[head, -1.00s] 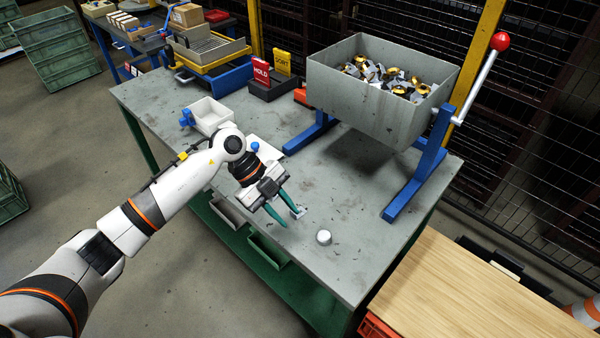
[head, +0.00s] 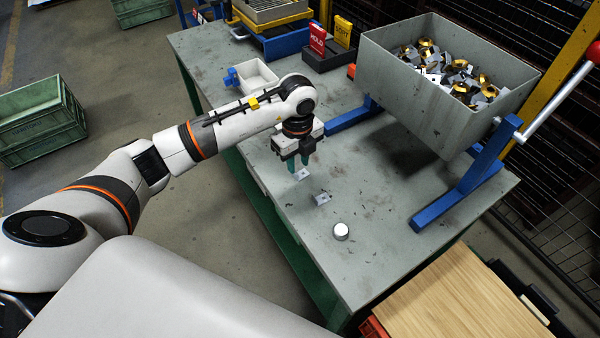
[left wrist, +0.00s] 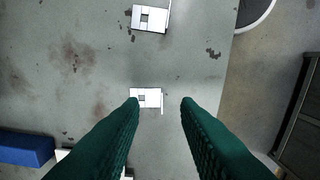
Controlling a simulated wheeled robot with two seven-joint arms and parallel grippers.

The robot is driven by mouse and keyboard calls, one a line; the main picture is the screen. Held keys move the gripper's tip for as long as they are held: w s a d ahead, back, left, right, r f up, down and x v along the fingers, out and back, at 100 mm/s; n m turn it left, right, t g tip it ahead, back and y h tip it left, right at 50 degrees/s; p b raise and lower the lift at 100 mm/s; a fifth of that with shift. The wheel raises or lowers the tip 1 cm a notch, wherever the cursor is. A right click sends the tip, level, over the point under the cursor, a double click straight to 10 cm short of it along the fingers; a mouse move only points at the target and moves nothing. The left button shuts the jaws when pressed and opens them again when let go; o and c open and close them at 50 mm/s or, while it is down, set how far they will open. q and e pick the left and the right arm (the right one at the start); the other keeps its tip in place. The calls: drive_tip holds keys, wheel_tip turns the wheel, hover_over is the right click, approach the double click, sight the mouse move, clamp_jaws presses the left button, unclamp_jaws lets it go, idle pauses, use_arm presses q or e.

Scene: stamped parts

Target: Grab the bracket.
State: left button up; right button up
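One small pale bracket (head: 303,174) with a square hole lies on the grey table under my left gripper (head: 298,164). In the left wrist view this bracket (left wrist: 145,97) lies between and just ahead of the two green fingertips (left wrist: 160,101), nearer the left one. The fingers are apart with nothing held; whether they touch the bracket cannot be told. A second bracket (head: 322,199) lies closer to the table's front right; it also shows at the top of the left wrist view (left wrist: 150,18). My right gripper is not in view.
A grey bin (head: 430,105) of mixed metal parts stands on a blue frame (head: 470,180) at the right. A white-topped round piece (head: 341,231) sits near the front edge. Bare table surrounds the brackets.

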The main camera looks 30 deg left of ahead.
sight(301, 172)
use_arm(q)
drive_tip(key=f, duration=0.2)
drive_tip(key=a+f, duration=0.1)
drive_tip(key=shift+f, duration=0.4)
drive_tip(key=shift+w+f+p, duration=0.1)
drive_tip(key=shift+f+p, duration=0.2)
drive_tip(key=shift+f, duration=0.15)
clamp_jaws()
